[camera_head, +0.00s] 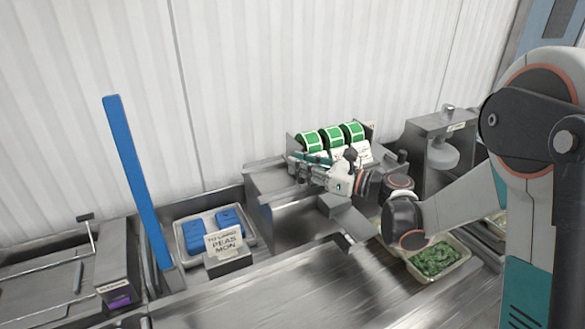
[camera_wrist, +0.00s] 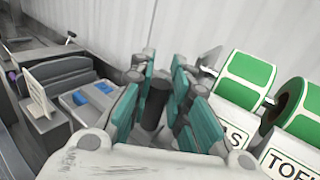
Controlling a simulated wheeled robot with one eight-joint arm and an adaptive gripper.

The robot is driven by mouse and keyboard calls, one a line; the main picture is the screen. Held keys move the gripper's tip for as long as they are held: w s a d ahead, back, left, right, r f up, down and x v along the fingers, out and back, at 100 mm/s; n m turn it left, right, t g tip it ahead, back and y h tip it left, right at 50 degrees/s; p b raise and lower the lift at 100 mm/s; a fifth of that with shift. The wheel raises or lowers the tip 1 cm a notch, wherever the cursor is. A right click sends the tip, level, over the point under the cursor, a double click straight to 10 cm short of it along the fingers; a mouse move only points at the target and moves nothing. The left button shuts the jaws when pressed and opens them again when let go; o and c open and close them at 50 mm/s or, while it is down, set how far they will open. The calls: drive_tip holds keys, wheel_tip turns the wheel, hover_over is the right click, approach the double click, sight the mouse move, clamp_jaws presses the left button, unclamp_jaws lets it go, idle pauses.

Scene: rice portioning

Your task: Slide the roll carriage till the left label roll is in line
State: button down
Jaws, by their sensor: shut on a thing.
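Three green-and-white label rolls sit in a row on the roll carriage: the left label roll (camera_head: 308,141), the middle roll (camera_head: 331,137) and the right roll (camera_head: 353,132). White name cards stand in front of them, partly hidden by my arm. My gripper (camera_head: 300,161) is at the left end of the carriage, in front of the left roll. In the wrist view my gripper (camera_wrist: 160,100) has its teal fingers shut on a dark upright post (camera_wrist: 153,112), seemingly the carriage's handle. The left roll (camera_wrist: 245,78) shows just to the right. I cannot tell whether it is in line.
A tray (camera_head: 179,250) with blue blocks and a "PEAS" sign (camera_head: 224,241) stand left. A tray of greens (camera_head: 437,260) is at lower right. A grey machine (camera_head: 440,145) stands right of the rolls.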

drive_tip(key=shift+w+d, duration=0.1)
drive_tip(key=shift+d, duration=0.05)
drive_tip(key=c, duration=1.8)
unclamp_jaws()
drive_tip(key=shift+d, duration=0.25)
drive_tip(key=shift+a, duration=0.1)
drive_tip(key=v, duration=1.2)
